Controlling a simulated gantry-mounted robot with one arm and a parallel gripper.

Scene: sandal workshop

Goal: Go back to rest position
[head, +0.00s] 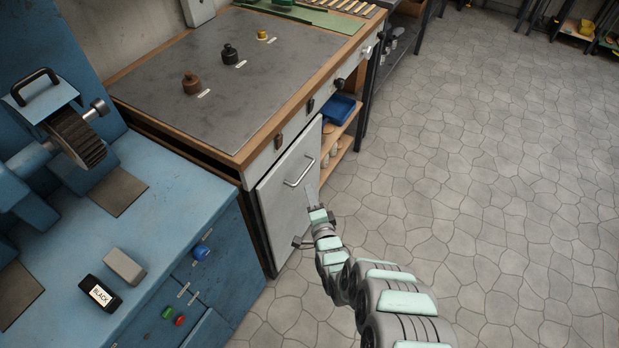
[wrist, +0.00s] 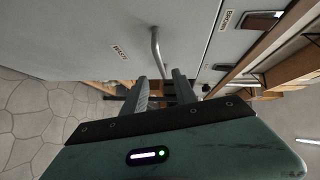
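My gripper (head: 312,204) is at the grey cabinet door, just below its metal bar handle (head: 299,172) in the head view. In the wrist view the two fingers of my gripper (wrist: 162,86) stand apart with a gap between them. The handle (wrist: 157,48) reaches down to the gap between the fingertips there. I cannot tell whether the fingers touch it. Nothing shows clamped in the gripper. The door (wrist: 85,40) carries a small label and looks shut or nearly shut.
A workbench (head: 185,55) with several small containers stands above the door. Open shelves with a blue tray (head: 340,108) are beside it. A blue machine cabinet (head: 165,200) with a black box (head: 100,293) stands left. The tiled floor (head: 490,170) is clear on the right.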

